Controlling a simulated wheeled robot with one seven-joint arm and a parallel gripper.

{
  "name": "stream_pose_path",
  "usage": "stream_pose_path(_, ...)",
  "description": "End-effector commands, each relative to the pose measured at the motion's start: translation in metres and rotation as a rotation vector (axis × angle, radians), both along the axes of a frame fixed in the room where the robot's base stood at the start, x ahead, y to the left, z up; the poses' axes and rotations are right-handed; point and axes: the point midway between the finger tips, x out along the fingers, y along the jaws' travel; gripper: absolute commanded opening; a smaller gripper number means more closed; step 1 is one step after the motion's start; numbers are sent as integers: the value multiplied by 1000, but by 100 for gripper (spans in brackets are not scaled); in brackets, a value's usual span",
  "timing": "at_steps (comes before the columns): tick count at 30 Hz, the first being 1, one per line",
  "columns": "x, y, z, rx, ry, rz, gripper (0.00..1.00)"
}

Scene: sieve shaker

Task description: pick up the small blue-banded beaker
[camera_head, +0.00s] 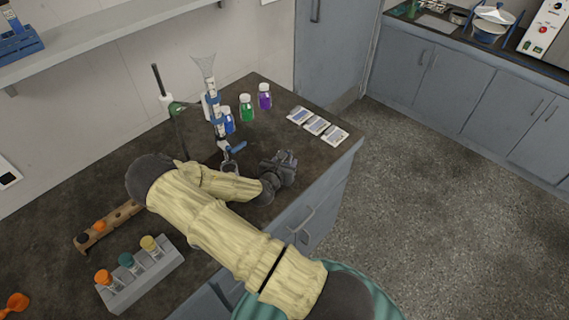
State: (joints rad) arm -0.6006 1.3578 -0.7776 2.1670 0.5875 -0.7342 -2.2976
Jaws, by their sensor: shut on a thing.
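My gripper (284,163) is dark and sits over the dark counter (272,105) near its right front edge. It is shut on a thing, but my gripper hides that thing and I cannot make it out. I cannot pick out a blue-banded beaker anywhere in this view. A small round rim or ring (229,167) shows below the burette, left of my gripper, partly behind my arm. I cannot tell whether it is a vessel.
A burette on a stand (216,115) rises behind my arm. Blue (228,122), green (246,108) and purple (264,97) bottles stand near it. Cards (317,125) lie by the right edge. A grey vial rack (142,274) and wooden rack (108,226) are at lower left.

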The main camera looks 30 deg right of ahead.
Motion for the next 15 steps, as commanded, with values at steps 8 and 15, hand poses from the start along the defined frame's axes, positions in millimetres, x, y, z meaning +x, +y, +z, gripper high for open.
stream_pose_path(8,0,2,19,0,-2,1,21)
stream_pose_path(15,1,5,42,1,-1,7,21)
